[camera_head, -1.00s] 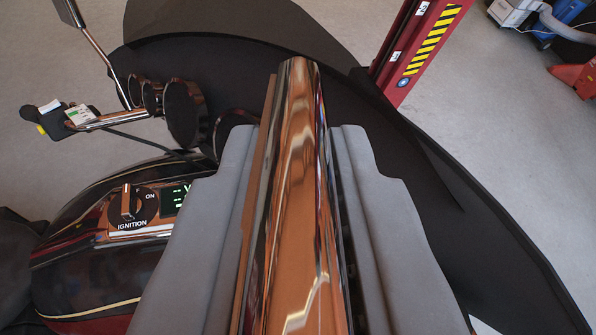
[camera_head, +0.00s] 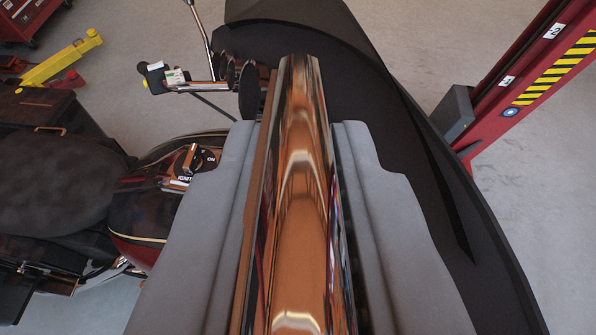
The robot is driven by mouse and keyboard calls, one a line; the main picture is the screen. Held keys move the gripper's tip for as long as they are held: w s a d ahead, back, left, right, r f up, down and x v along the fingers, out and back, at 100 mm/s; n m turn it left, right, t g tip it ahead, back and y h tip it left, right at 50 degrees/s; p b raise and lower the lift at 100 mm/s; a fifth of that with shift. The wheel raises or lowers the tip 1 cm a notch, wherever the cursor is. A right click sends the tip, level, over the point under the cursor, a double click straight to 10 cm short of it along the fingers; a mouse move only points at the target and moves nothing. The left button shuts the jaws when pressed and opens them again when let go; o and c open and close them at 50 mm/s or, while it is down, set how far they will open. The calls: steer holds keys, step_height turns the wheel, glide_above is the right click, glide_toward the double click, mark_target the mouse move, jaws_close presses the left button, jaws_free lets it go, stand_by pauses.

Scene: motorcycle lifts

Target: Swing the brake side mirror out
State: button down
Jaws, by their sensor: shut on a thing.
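My gripper (camera_head: 297,128) has its two grey jaws closed on a long, shiny chrome body with copper-coloured reflections, which appears to be the brake side mirror (camera_head: 298,215). It lies between the jaws and its far end sticks out past the fingertips. Its stem and mount are hidden. The motorcycle is below and to the left, with its dark red tank (camera_head: 135,230) and ignition knob (camera_head: 191,157) partly hidden by the left jaw. The far handlebar (camera_head: 185,88) and another thin mirror stem (camera_head: 200,25) show at upper left.
A large black curved panel (camera_head: 300,25) runs behind and right of my gripper. A red lift post (camera_head: 530,65) with yellow-black stripes stands at upper right. The black seat (camera_head: 60,185) is at left. A yellow jack (camera_head: 62,62) is on the floor. Bare floor shows at right.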

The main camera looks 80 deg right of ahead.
steer(key=shift+s+d+n+t+y, duration=0.3)
steer(key=shift+s+n+t, duration=0.4)
steer(key=shift+t, duration=0.3)
steer(key=shift+s+d+n+t+y, duration=0.15)
steer(key=shift+s+n+t+y, duration=0.35)
steer(key=shift+s+t, duration=0.4)
steer(key=shift+s+d+n+t+y, duration=0.3)
steer(key=shift+s+n+t, duration=0.35)
steer(key=shift+t, duration=0.45)
steer(key=c, duration=1.4)
jaws_free()
steer(key=shift+o, duration=0.2)
steer(key=v, duration=1.7)
steer(key=shift+s, duration=0.3)
steer(key=shift+r, duration=0.1)
